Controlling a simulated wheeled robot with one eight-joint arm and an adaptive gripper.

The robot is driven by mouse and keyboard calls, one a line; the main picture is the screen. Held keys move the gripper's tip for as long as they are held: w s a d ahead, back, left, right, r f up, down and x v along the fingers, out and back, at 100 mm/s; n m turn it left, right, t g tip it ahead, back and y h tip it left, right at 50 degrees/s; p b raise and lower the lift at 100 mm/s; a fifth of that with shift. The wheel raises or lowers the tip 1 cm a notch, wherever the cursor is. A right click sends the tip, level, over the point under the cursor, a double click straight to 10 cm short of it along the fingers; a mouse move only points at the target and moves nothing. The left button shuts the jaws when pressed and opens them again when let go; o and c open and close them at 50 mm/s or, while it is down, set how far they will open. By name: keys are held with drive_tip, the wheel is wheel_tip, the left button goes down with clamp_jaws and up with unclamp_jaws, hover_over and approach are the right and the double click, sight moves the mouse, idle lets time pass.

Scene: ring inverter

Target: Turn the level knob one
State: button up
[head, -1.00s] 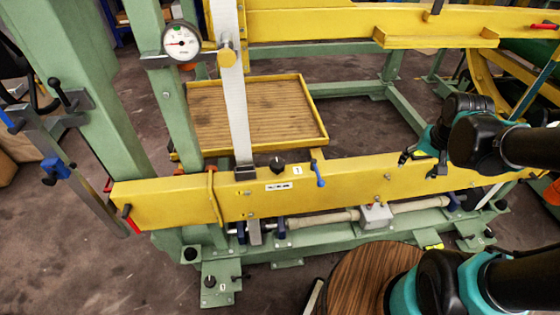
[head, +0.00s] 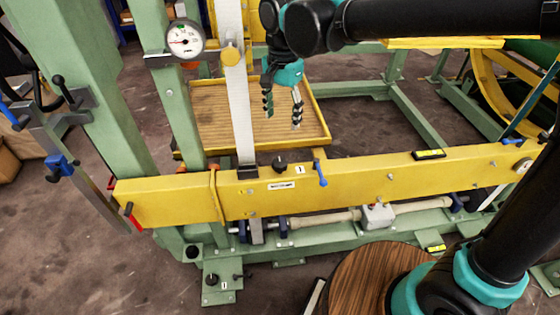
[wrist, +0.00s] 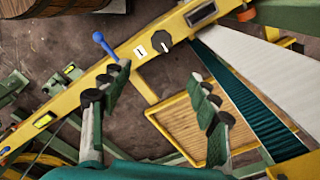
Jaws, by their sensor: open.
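In the wrist view the black knob (wrist: 166,41) is just right of the label (wrist: 139,49), beyond my fingertips. My gripper (head: 282,108) is open and empty, above the knob in the head picture, with its fingers pointing down. In the wrist view my gripper's (wrist: 160,76) two fingers are spread wide, apart from the knob, which shows between and ahead of them.
A blue lever (head: 319,173) stands right of the label. A pale upright strip (head: 237,110) rises left of the knob, with a round gauge (head: 185,39) near it. A slatted wooden tray (head: 205,128) lies behind the beam. A black knob (head: 211,280) sits on a low green plate.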

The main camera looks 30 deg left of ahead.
approach(280, 161)
wheel_tip(280, 161, down, 10)
drive_tip(key=shift+s+r, duration=0.1)
idle(0.5)
drive_tip(key=c, duration=1.2)
